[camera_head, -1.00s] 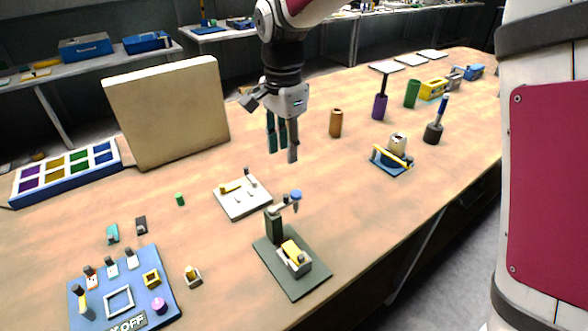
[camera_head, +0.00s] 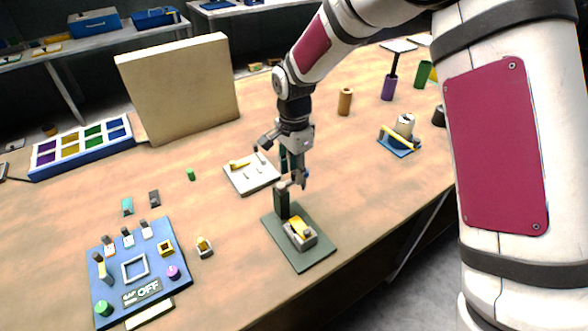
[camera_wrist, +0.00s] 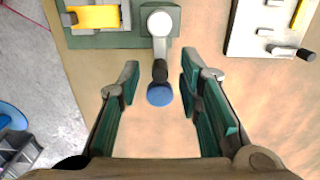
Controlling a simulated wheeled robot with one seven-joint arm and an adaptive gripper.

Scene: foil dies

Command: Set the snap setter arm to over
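The snap setter stands at the front middle of the table in the head view, with a dark green base (camera_head: 303,258), a post (camera_head: 282,203) and a yellow piece (camera_head: 299,229) on a grey block. In the wrist view its arm (camera_wrist: 160,50) runs from a round white pivot on the post down to a blue knob (camera_wrist: 159,95), away from the yellow piece (camera_wrist: 95,18). My gripper (camera_wrist: 160,92) is open, with one teal-padded finger on each side of the knob and gaps to both. In the head view my gripper (camera_head: 292,172) covers most of the setter arm.
A white board (camera_head: 250,178) with small parts lies close behind the setter. A blue panel (camera_head: 140,285) and a small yellow-topped block (camera_head: 204,246) are to the left. A blue stand (camera_head: 397,146) is to the right. The table's front edge is close.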

